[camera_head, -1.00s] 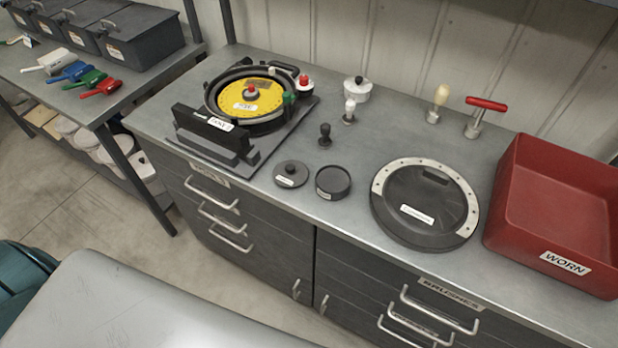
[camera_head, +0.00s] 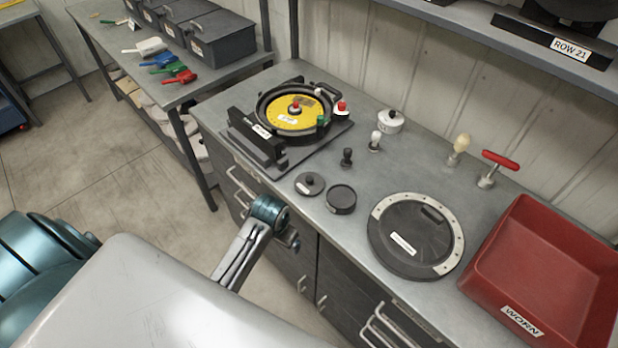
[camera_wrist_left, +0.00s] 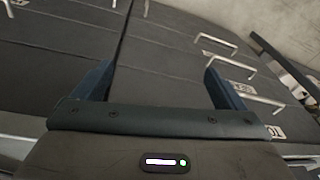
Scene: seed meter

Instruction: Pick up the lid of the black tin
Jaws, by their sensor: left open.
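The black tin's lid (camera_head: 310,184) is a small dark disc with a knob and a white label. It lies flat on the grey worktop near the front edge. The open, round black tin (camera_head: 341,199) stands just right of it. My left gripper (camera_wrist_left: 158,75) is open and empty in the wrist view, facing the dark drawer fronts; neither lid nor tin shows there. In the head view, a teal-and-grey section of my arm is in front of the cabinet, below the lid and apart from it; no fingers can be made out. My right gripper is not in view.
A seed meter with a yellow disc (camera_head: 296,112) stands left behind the lid. Black (camera_head: 347,157) and white (camera_head: 375,141) knobbed pieces stand behind the tin. A round dark plate (camera_head: 415,236) and a red bin (camera_head: 545,268) are to the right. Drawer handles stick out below the worktop.

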